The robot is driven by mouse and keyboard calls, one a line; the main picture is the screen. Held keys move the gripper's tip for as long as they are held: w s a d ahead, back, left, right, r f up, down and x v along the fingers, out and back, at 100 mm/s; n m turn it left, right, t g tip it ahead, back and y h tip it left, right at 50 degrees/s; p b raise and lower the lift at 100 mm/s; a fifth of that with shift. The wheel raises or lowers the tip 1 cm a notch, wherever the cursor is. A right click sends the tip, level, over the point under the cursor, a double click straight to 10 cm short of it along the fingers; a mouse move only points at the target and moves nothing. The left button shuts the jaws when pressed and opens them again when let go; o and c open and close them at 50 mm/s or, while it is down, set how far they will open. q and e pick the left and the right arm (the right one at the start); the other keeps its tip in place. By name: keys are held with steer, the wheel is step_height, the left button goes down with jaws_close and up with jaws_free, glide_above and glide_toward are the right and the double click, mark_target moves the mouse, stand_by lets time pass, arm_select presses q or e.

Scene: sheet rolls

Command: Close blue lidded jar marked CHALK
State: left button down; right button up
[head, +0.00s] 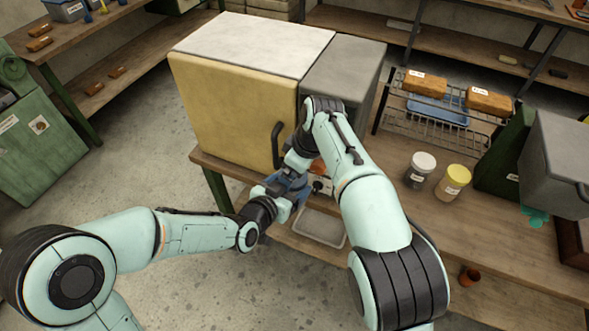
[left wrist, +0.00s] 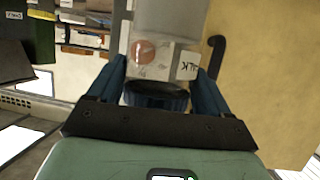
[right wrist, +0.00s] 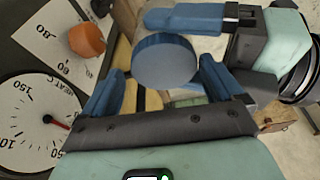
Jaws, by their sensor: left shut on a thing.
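The jar marked CHALK (left wrist: 165,62) has a greyish body and a white label. It stands between the fingers of my left gripper (left wrist: 159,74), which is shut on it. Its blue lid (right wrist: 165,60) shows as a round disc in the right wrist view and as a dark rim (left wrist: 155,95) in the left wrist view. My right gripper (right wrist: 162,72) is open, with its fingers apart on either side of the lid. Whether the lid is fully seated cannot be told. In the head view, the arms hide most of the jar.
A yellow-fronted cabinet (head: 225,115) stands close behind the grippers. A dial scale (right wrist: 35,115) and an orange object (right wrist: 88,40) are beside the right gripper. A white-lidded jar (head: 420,168) and a yellow-lidded jar (head: 453,182) stand to the right, near a wire rack (head: 425,125).

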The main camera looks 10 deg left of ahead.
steer(key=shift+s+a, duration=0.2)
steer(key=shift+a+r, duration=0.1)
steer(key=shift+r, duration=2.3)
steer(key=c, duration=0.3)
steer(key=d+r+n, duration=0.1)
steer(key=r, duration=0.1)
steer(key=d+r+n, duration=0.1)
steer(key=r, duration=0.1)
steer(key=d+r+n+g, duration=0.1)
steer(key=r, duration=0.1)
steer(key=shift+d+r, duration=0.3)
steer(key=shift+r, duration=0.05)
steer(key=shift+f, duration=0.1)
steer(key=x, duration=1.2)
steer(key=shift+c, duration=0.4)
